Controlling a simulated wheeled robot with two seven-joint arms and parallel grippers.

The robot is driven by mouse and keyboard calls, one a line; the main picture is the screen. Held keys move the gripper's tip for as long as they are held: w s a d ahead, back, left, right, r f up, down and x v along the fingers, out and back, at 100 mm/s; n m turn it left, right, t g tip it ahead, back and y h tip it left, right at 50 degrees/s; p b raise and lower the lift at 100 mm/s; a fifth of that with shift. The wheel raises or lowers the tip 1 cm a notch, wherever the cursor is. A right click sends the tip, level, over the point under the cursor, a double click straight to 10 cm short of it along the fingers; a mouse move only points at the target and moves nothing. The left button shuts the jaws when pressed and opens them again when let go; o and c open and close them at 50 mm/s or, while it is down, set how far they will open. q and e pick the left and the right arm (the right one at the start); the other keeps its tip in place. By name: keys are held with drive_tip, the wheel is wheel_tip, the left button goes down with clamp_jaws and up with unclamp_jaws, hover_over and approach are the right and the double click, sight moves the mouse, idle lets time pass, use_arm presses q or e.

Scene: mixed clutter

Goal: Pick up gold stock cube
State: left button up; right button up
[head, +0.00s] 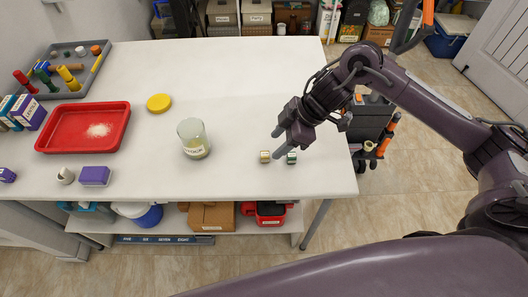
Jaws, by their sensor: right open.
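A small gold stock cube (264,156) lies on the white table near its front edge, right of the middle. A small dark green cube (291,158) lies just to its right. My right gripper (279,143) is open and empty, reaching in from the right. Its fingertips are close to the two cubes, pointing left and down. One fingertip appears between the cubes; I cannot tell whether it touches either. A glass jar (193,138) with a label and a little pale content stands to the left. My left gripper is not in view.
A yellow lid (159,103) lies behind the jar. A red tray (68,139) with pale powder, purple boxes (94,176) and a grey tray (38,93) with coloured pieces fill the left. The table's back right is clear.

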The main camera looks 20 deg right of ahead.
sight(266, 154)
drive_tip(key=shift+a+f, duration=0.25)
drive_tip(key=shift+f, duration=0.2)
drive_tip(key=shift+w+a+f, duration=0.1)
drive_tip(key=shift+a+f, duration=0.05)
drive_tip(key=shift+f, duration=0.1)
drive_tip(key=x, duration=0.3)
drive_tip(key=shift+a+f, duration=0.1)
drive_tip(key=shift+f, duration=0.25)
drive_tip(key=shift+w+a+f, duration=0.1)
drive_tip(key=shift+a+f, duration=0.05)
drive_tip(key=shift+f, duration=0.15)
clamp_jaws()
drive_tip(key=shift+r, duration=0.1)
